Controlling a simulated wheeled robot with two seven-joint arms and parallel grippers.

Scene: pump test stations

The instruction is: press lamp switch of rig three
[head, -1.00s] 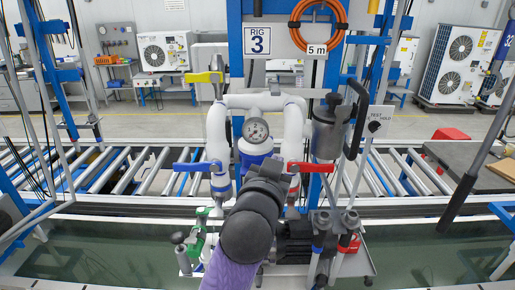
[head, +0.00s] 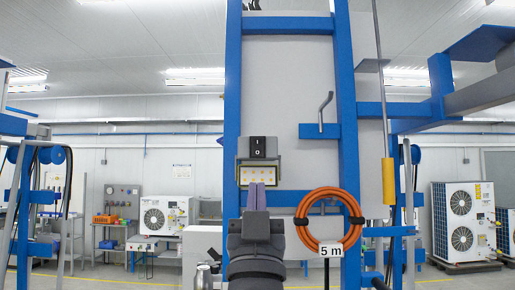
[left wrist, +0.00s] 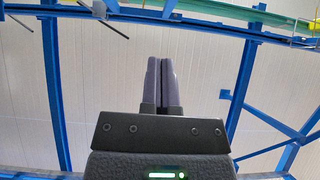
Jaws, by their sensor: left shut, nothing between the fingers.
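The lamp switch (head: 258,147) is a black rocker marked I and O, on a grey box on the blue frame. Directly below it is a lit lamp panel (head: 240,174) with yellow dots. My left gripper (head: 257,186) points up in front of the lamp panel, its purple fingertips overlapping the panel's lower part and sitting just below the switch in the picture. The gap in depth to them cannot be told. The left wrist view shows the fingers (left wrist: 164,62) closed together and empty; the switch is not visible there. My right gripper is not in view.
An orange hose coil (head: 330,196) with a "5 m" tag (head: 331,250) hangs to the right of my gripper. A grey handle (head: 325,112) sticks out on a blue bracket at upper right. Blue uprights (head: 232,80) flank the pale back panel (head: 288,70).

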